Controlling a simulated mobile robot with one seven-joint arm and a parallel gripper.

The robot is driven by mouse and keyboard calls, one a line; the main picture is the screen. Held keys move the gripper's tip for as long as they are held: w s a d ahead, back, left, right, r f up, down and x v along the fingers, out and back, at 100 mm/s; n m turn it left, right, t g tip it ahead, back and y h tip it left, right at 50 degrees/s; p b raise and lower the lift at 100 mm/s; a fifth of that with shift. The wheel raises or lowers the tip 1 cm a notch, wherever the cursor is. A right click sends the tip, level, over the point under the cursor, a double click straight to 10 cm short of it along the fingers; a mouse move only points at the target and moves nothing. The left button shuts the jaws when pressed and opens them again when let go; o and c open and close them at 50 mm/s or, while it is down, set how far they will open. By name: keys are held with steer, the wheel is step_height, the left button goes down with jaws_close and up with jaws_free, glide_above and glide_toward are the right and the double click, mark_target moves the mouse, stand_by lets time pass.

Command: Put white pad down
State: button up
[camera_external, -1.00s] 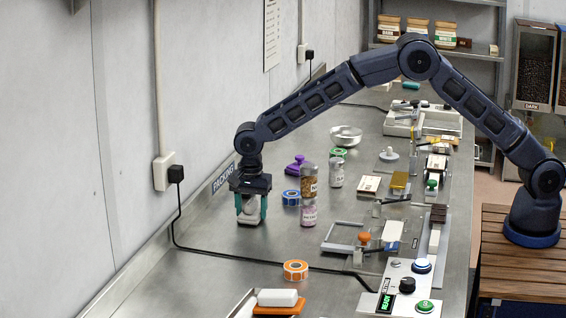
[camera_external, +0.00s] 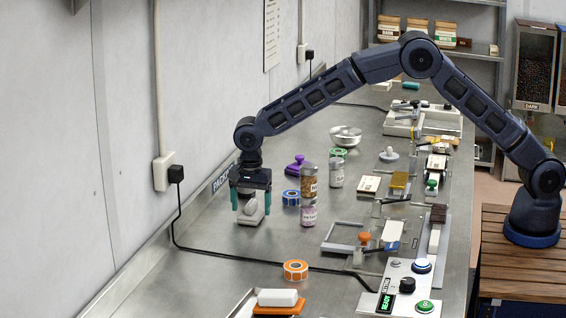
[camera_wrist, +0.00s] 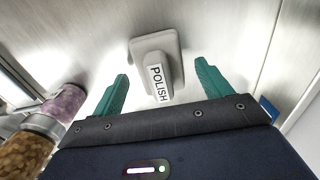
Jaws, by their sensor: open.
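The white pad (camera_external: 251,217) rests on the steel counter near the wall, left of the jars. In the wrist view the pad (camera_wrist: 142,46) shows a pale rectangular base and a raised grip with a label reading POLISH. My gripper (camera_external: 251,205) is open right above the pad, its teal fingers on either side of the grip. In the wrist view the fingers of my gripper (camera_wrist: 165,80) stand apart from the pad with clear gaps on both sides.
Two stacked jars (camera_external: 309,195) and a blue tape roll (camera_external: 291,198) stand just right of my gripper. An orange tape roll (camera_external: 295,270) and a black cable (camera_external: 230,258) lie nearer the front. The counter between the pad and the orange roll is mostly clear.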

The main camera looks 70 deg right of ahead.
mark_target(251, 203)
step_height(251, 203, up, 10)
steer(key=r, duration=0.1)
steer(key=s+d+r+n+t, duration=0.1)
steer(key=s+d+r+n, duration=0.2)
steer(key=s+d+r, duration=0.35)
steer(key=s+d+r+n+t, duration=0.1)
steer(key=s+d+r+n, duration=0.25)
steer(key=s+r, duration=0.65)
steer(key=s+d+r+n, duration=0.3)
steer(key=s+d+r, duration=0.25)
steer(key=s, duration=0.65)
steer(key=s+d+f+n+t, duration=0.1)
steer(key=s+d+f+n, duration=0.1)
steer(key=s, duration=0.8)
steer(key=s+d+f+n, duration=0.2)
steer(key=s+n, duration=0.1)
steer(key=s, duration=0.8)
steer(key=s+d+f+n+t, duration=0.1)
steer(key=s+d+n, duration=0.1)
steer(key=s, duration=0.8)
steer(key=shift+s+d+f+n+t, duration=0.3)
steer(key=shift+f+n, duration=0.1)
steer(key=shift+n, duration=0.35)
